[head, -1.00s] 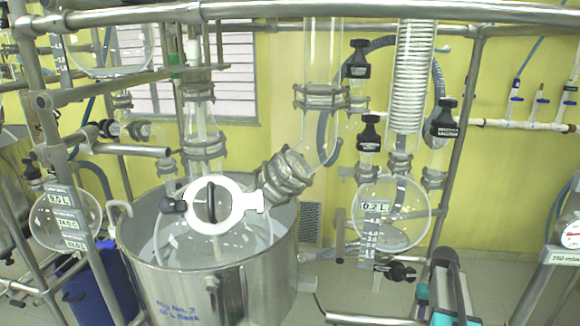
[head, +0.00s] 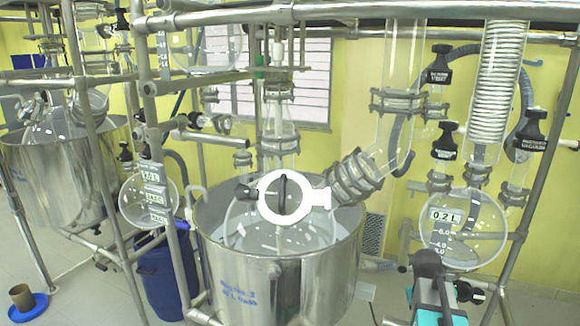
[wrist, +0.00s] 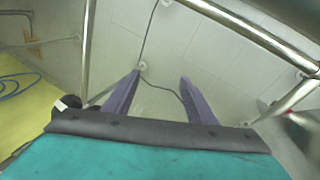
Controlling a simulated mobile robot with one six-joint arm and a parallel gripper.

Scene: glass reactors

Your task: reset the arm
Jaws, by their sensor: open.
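My gripper (wrist: 160,76) shows in the wrist view as two purple fingers set well apart, with nothing between them. Below the fingers, a pale tiled floor and a thin dark cable are visible. In the head view, part of my dark and teal arm (head: 434,290) rises at the lower right, in front of the round flask marked 0.2 L (head: 464,236). The gripper's fingers cannot be made out in the head view.
A steel reactor vessel (head: 250,285) with a white round lid fitting (head: 292,197) stands at the centre. Metal frame pipes (head: 330,13) cross above. A blue barrel (head: 165,275) stands left of the vessel, and a blue dish (head: 28,308) lies on the floor at lower left.

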